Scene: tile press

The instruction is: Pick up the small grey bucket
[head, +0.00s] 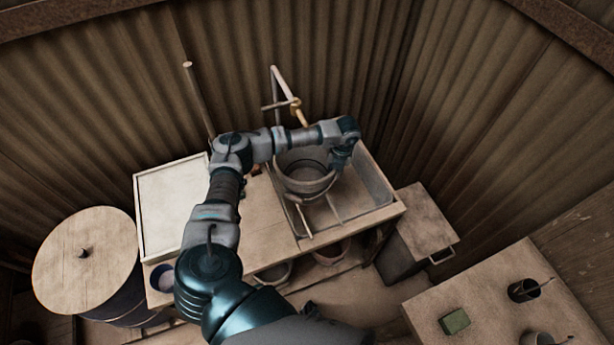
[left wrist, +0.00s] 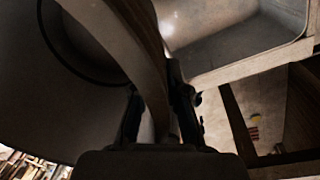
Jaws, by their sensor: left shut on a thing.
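The small grey bucket (head: 304,186) is at the sink basin on the wooden bench, below the tap. My left gripper (head: 338,163) reaches over from the left and is at the bucket's right side. In the left wrist view the bucket (left wrist: 70,110) fills the left side, with its dark inside at the top. A curved band of the bucket passes between the fingers of my left gripper (left wrist: 158,105), which is shut on it. I cannot tell whether the bucket's bottom touches anything. My right gripper is not in view.
A tap (head: 295,103) stands behind the bucket. The metal sink (head: 370,182) has room on the right. A pale tray (head: 172,205) lies on the bench's left, beside a lidded barrel (head: 85,265). A table with a green block (head: 454,321) and dark cups is at lower right.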

